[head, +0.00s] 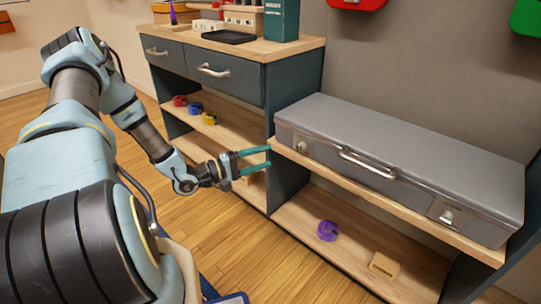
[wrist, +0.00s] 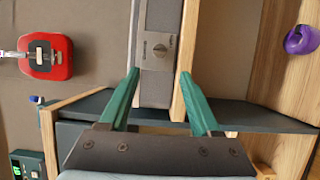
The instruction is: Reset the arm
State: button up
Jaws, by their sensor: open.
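My arm reaches from the left of the head view toward the shelf unit. My gripper (head: 268,157) is open, with its two teal fingers apart and nothing between them. It is in front of the upright panel between the left and right shelf bays, near the left end of the grey metal case (head: 400,150). In the wrist view my gripper (wrist: 159,72) is also open and empty, and the case's end with a latch (wrist: 158,50) shows beyond the fingertips.
The case lies on the wooden shelf top (head: 390,195). Below are a purple object (head: 328,231) and a tan block (head: 384,265). A drawer cabinet (head: 215,75) stands left, with small colored items (head: 195,109) on its shelf. Wooden floor (head: 225,240) is clear in front.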

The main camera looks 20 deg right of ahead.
jog(key=shift+w, duration=0.1)
jog(key=w+a+m+t+y, duration=0.3)
jog(key=w+a+y, duration=0.3)
jog(key=a+y, duration=0.25)
jog(key=s+a+r+y, duration=0.2)
jog(key=a+r+y, duration=0.45)
jog(key=a, duration=0.45)
jog(key=s+a+r+g+y, duration=0.1)
jog(key=s+a+r+g, duration=0.15)
jog(key=s+r, duration=0.4)
jog(key=s+a+r+g+y, duration=0.1)
jog(key=s+a+r+y, duration=0.15)
jog(key=s, duration=0.65)
notch_tip(320, 180, up, 22)
jog(key=p, duration=2.2)
jog(key=shift+w+a+r+h+p, duration=0.2)
jog(key=shift+w+a+h+p, duration=0.15)
jog(key=shift+w+a+p, duration=0.05)
